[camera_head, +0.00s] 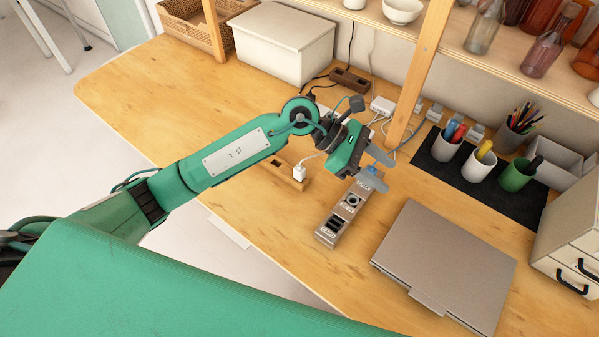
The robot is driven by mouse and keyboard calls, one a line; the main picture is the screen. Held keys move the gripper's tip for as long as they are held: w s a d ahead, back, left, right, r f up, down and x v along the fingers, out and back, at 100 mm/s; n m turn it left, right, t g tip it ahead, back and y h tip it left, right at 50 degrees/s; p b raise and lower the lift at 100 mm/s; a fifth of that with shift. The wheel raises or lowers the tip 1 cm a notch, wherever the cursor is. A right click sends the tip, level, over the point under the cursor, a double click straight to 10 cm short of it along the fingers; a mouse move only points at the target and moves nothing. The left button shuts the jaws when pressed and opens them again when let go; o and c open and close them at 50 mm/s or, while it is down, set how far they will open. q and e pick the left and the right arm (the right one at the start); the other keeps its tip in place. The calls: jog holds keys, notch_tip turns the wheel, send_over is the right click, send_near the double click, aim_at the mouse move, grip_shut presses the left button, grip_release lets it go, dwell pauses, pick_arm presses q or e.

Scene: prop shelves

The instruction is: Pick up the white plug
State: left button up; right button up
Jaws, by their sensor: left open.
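The white plug (299,173) stands on a small wooden block (287,180) on the desk, with a light cable running up from it behind my left wrist. My left gripper (383,170) is open, to the right of the white plug and apart from it. Its fingers point right, over the far end of a grey metal socket box (328,235). A small blue connector (376,171) shows between or just behind the fingers; I cannot tell whether they touch it. My right gripper is out of view.
A closed grey laptop (445,265) lies to the right. A dark mat (445,178) holds several cups of pens. A white lidded box (282,42), a shelf post (418,75) and loose cables stand behind my arm. The desk's left part is clear.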

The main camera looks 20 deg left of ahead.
pick_arm(q)
jog(key=w+a+f+m+y, duration=0.2)
jog(key=w+a+f+y, duration=0.2)
jog(key=a+y, duration=0.25)
jog(key=m+t+y, duration=0.1)
jog(key=y, duration=0.5)
send_over(299, 165)
jog(key=f, duration=0.2)
jog(key=f+p, duration=0.1)
jog(key=f, duration=0.2)
jog(key=f+p, duration=0.1)
jog(key=f, duration=0.1)
jog(key=shift+w+f, duration=0.25)
jog(key=shift+f, duration=0.6)
jog(key=f+p, duration=0.1)
jog(key=f, duration=0.2)
jog(key=f+p, duration=0.1)
jog(key=shift+s+f+p, duration=0.25)
jog(key=shift+s+p, duration=0.1)
jog(key=shift+f, duration=0.4)
jog(key=c, duration=1.1)
